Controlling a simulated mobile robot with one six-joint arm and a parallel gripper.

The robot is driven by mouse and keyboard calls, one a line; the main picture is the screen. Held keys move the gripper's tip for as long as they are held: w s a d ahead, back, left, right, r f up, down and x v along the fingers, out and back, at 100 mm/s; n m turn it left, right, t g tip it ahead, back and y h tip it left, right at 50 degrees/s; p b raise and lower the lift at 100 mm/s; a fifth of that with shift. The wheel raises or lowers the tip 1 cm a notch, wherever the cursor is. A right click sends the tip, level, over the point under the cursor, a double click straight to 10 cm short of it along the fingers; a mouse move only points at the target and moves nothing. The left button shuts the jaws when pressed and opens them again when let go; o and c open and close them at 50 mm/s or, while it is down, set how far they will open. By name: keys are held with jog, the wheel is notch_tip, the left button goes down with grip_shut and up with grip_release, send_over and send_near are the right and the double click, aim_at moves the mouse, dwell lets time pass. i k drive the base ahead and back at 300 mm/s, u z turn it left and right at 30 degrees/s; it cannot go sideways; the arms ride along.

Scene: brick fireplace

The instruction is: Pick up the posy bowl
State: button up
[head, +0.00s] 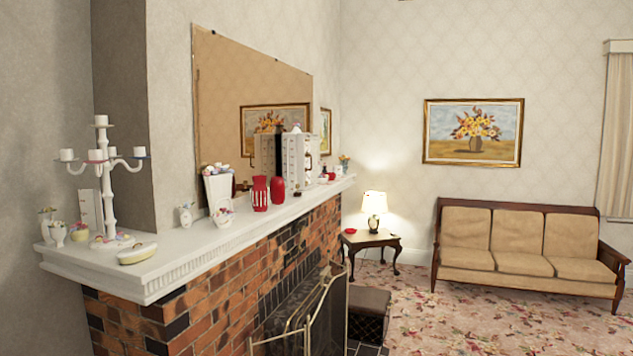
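Several small flower-filled vessels stand on the white mantel, and I cannot tell for certain which one is the posy bowl. A small green-yellow bowl with flowers (79,233) is at the mantel's near left end, beside a pale cup with flowers (57,236). My gripper is not in view.
The white mantel (190,246) also holds a white candelabra (103,185), a lidded oval dish (137,254) and red vases (260,194). Below are the brick fireplace and a fire screen (325,315). Carpeted floor (480,305) is open before the sofa (520,250).

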aim_at(322, 179)
jog(key=z, duration=0.95)
jog(key=i, duration=3.05)
